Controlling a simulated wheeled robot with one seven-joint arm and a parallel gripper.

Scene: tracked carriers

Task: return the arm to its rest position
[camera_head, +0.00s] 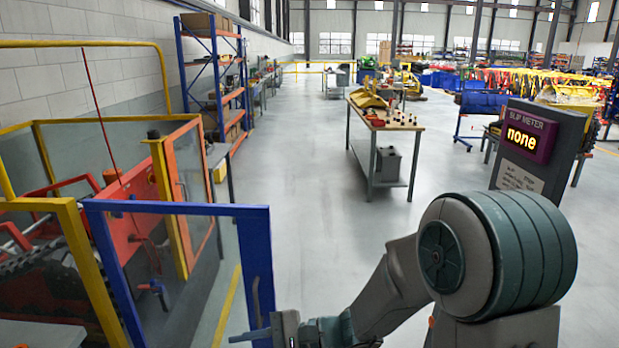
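My arm, grey and teal, reaches from the lower right toward the lower middle. My gripper (262,334) is at the bottom edge of the picture, beside the right post of a blue door frame (258,262). One thin finger shows pointing left across the foot of that post; the rest is cut off or hidden. I cannot tell whether the gripper touches the post, or whether it is open or shut.
A yellow-framed enclosure (92,262) with red machinery (120,215) fills the left. A wooden workbench (405,124) stands ahead. The grey floor between is clear.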

